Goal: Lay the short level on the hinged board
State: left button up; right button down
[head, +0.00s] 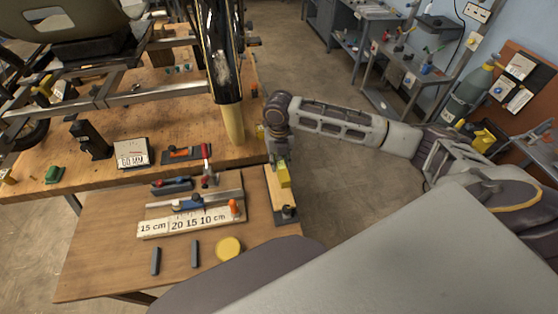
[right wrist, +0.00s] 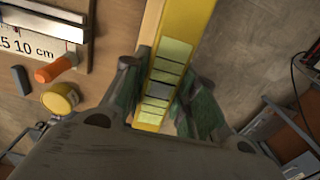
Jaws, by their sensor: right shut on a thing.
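The short level (head: 284,177) is yellow and held in my right gripper (head: 279,158). In the right wrist view the level (right wrist: 187,30) runs between the two green-padded fingers (right wrist: 160,95), which are shut on its sides. The hinged board (head: 273,191) is a narrow pale wooden strip at the right edge of the low table, with dark hardware at its near end. The level is over this board; I cannot tell if they touch. In the right wrist view the board's pale edge (right wrist: 151,22) shows beside the level. My left gripper is not in view.
On the low table (head: 100,245) lie a marked scale strip (head: 190,223), a metal rail, an orange-handled piece, a yellow round piece (head: 229,248) and two dark bars. The workbench with the trike frame (head: 130,98) stands behind. Floor right of the table is clear.

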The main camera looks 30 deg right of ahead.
jog(key=m, duration=0.1)
jog(key=w+a+m+p, duration=0.1)
jog(key=m, duration=0.1)
jog(key=shift+r, duration=0.15)
jog(key=f+m+p, duration=0.1)
jog(key=m+p, duration=0.1)
jog(key=m, duration=0.7)
jog(key=f+m+p, duration=0.2)
jog(key=m+p, duration=0.1)
jog(key=m, duration=0.7)
jog(key=f+m+p, duration=0.1)
jog(key=m+p, duration=0.1)
jog(key=m, duration=0.8)
jog(key=shift+s+a+f+p, duration=0.15)
jog(key=shift+a+f+p, duration=0.05)
jog(key=shift+f+p, duration=0.1)
jog(key=m, duration=0.1)
jog(key=s+f+m, duration=0.1)
jog(key=m, duration=0.1)
jog(key=d+m+p, duration=0.1)
jog(key=shift+s+f, duration=0.25)
jog(key=shift+f, duration=0.05)
jog(key=shift+f, duration=0.25)
jog(key=shift+f+b, duration=0.45)
jog(key=shift+f, duration=0.75)
